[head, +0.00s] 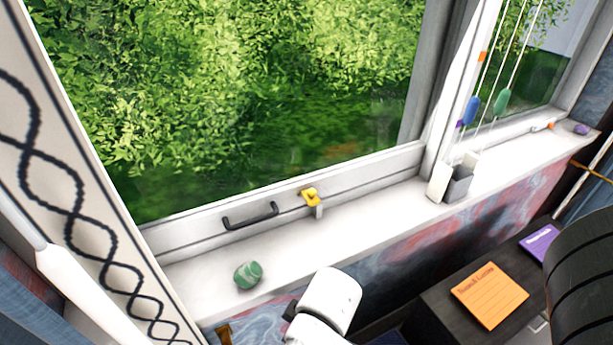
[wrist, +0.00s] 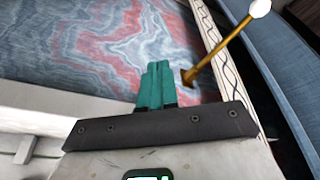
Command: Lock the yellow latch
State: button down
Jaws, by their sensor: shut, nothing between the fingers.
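The yellow latch (head: 310,196) is on the bottom rail of the window, just right of a dark handle (head: 250,216). A small pale grey catch sits right below it. I cannot tell from here whether the latch is locked. My gripper shows in the wrist view with its teal fingers (wrist: 155,84) together and nothing between them. It points at a marbled red and blue wall. The latch is not seen in the wrist view. In the head view the white part of my arm is below the sill, and the fingers are not clearly seen.
A green striped stone-like object (head: 248,274) lies on the white sill (head: 385,206). White and grey containers (head: 458,185) stand farther right, near hanging cords. A gold rod with a white end (wrist: 222,50) stands near the fingers. An orange notepad (head: 490,295) lies on a dark cabinet.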

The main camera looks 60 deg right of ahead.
jog(key=w+d+r, duration=0.1)
jog(key=w+r, duration=0.1)
jog(key=w+d+r+t+h, duration=0.1)
jog(key=w+r, duration=0.1)
jog(key=w+d+r+t, duration=0.1)
jog(key=w+r, duration=0.1)
jog(key=w, duration=0.1)
jog(key=shift+d+r, duration=0.1)
jog(key=shift+d, duration=0.25)
jog(key=w+d+r+m+g+h, duration=0.2)
jog(key=d+r+m+g, duration=0.2)
jog(key=d+r, duration=1.3)
jog(key=shift+w+d+r+m+h, duration=0.3)
jog(key=shift+w+d+r+m, duration=0.15)
jog(key=shift+r, duration=1.1)
jog(key=shift+f, duration=0.1)
send_over(307, 197)
notch_tip(307, 197, down, 9)
jog(key=shift+a+f+b, duration=0.1)
jog(key=shift+a+b, duration=0.05)
jog(key=shift+b, duration=0.15)
